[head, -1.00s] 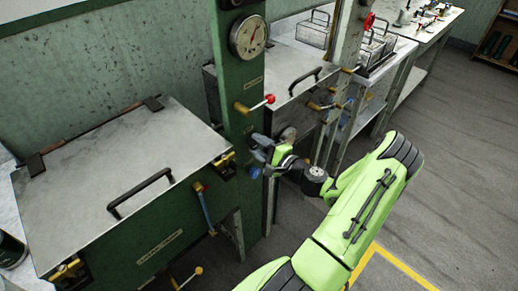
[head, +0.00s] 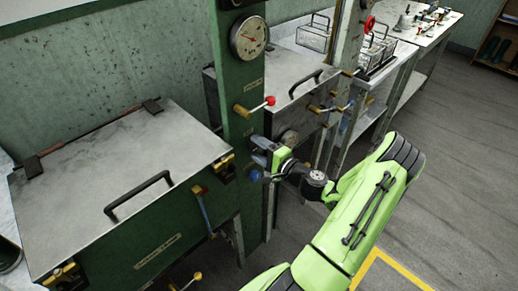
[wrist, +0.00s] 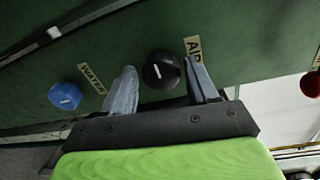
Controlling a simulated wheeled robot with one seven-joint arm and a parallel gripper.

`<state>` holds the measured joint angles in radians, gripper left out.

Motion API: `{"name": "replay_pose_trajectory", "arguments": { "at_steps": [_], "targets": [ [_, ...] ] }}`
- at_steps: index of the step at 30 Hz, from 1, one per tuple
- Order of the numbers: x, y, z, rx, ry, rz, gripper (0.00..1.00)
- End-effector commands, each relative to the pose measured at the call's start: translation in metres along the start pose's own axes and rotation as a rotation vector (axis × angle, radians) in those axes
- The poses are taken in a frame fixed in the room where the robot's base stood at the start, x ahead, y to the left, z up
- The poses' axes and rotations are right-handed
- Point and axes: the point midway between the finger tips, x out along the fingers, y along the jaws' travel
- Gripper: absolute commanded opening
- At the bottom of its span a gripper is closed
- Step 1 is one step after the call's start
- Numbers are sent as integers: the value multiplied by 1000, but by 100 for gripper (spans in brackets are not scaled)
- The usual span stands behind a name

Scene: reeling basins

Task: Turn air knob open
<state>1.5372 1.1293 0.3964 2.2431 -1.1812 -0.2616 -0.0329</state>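The air knob (wrist: 160,72) is a round black knob with a white mark, on a green panel beside a label reading AIR (wrist: 193,46) in the wrist view. My gripper (wrist: 160,82) is open, with one grey finger on each side of the knob. Small gaps show between the fingers and the knob, so it does not look clamped. In the head view my gripper (head: 262,150) is at the green post (head: 238,130), and it hides the air knob there.
A blue knob (wrist: 65,96) labelled WATER (wrist: 91,78) sits left of my gripper in the wrist view. A red-tipped lever (head: 255,106) and a pressure gauge (head: 249,38) are above it on the post. Lidded basins (head: 115,175) stand on both sides.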

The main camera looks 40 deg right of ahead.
Motion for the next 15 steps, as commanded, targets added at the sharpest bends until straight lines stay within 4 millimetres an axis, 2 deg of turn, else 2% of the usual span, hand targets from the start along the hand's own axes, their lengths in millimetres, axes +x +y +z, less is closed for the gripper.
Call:
{"name": "replay_pose_trajectory", "arguments": {
  "at_steps": [10,13,15],
  "targets": [
    [-1,-1,0,2,1,-4,69],
    [-13,-1,-1,3,3,-3,69],
    [-28,-2,-1,5,5,-3,69]
  ]
}}
